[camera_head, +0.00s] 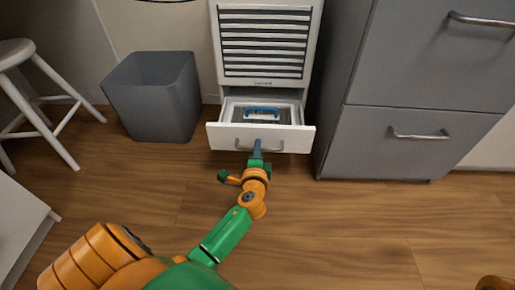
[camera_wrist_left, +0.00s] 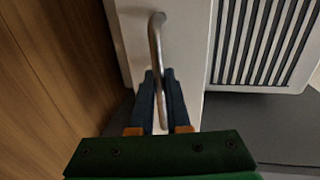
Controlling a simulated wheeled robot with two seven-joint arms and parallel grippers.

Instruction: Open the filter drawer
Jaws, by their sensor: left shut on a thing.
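The filter drawer (camera_head: 222,137) is a white drawer at the bottom of a white slatted unit, and it stands pulled out toward me. Inside it lies a filter with a blue handle (camera_head: 262,109). My left gripper (camera_head: 257,149) reaches the drawer's grey bar handle (camera_head: 279,147). In the left wrist view the two blue fingers (camera_wrist_left: 160,98) are shut on this metal bar (camera_wrist_left: 155,38), one on each side. How far the drawer runs back inside the unit is hidden. My right gripper does not show; only a bit of orange shows at the lower right corner.
A grey bin (camera_head: 155,97) stands left of the unit, and a white stool (camera_head: 35,95) is farther left. A large grey cabinet (camera_head: 400,120) with bar handles stands close on the right. The wooden floor (camera_head: 330,215) in front is clear.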

